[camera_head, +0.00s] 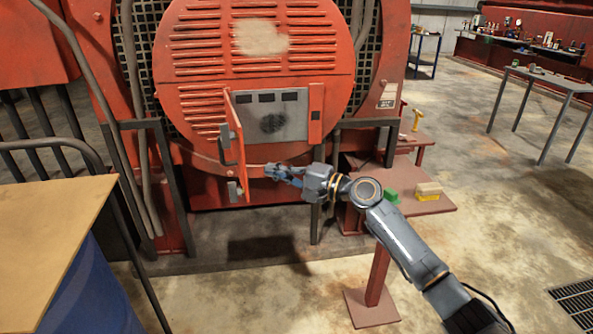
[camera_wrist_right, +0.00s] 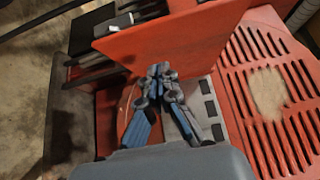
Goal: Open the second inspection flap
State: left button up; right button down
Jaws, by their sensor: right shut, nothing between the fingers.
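A red inspection flap (camera_head: 234,146) stands swung outward at the left edge of an opening in the round slatted engine cover. A dark handle (camera_head: 222,150) is on its left side. Behind it a grey panel (camera_head: 268,120) with dark windows and a round grille is exposed. I see only this one flap clearly. My right gripper (camera_head: 272,171) is shut and empty, just right of the flap's lower part. In the right wrist view the flap (camera_wrist_right: 185,38) spans the top, with my right fingertips (camera_wrist_right: 159,70) in front of it; contact cannot be told. My left gripper is out of view.
A dark red stand (camera_head: 436,205) at the right bears a yellow-and-tan block (camera_head: 428,191) and a green block (camera_head: 391,196). Dark railings (camera_head: 168,185) flank the engine. A wooden board (camera_head: 50,225) on a blue drum is at the left.

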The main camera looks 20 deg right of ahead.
jog(key=a+p, duration=0.1)
jog(key=a, duration=0.3)
jog(key=shift+w+p, duration=0.15)
jog(key=shift+p, duration=0.2)
jog(key=w+a+h+p, duration=0.1)
jog(key=w+a+p, duration=0.2)
jog(key=a, duration=0.5)
jog(key=w+a+m+t+p, duration=0.1)
jog(key=w+a+p, duration=0.1)
jog(key=a, duration=0.7)
jog(key=shift+w+a+h+p, duration=0.15)
jog(key=shift+w+h+p, duration=0.25)
jog(key=shift+p, duration=0.45)
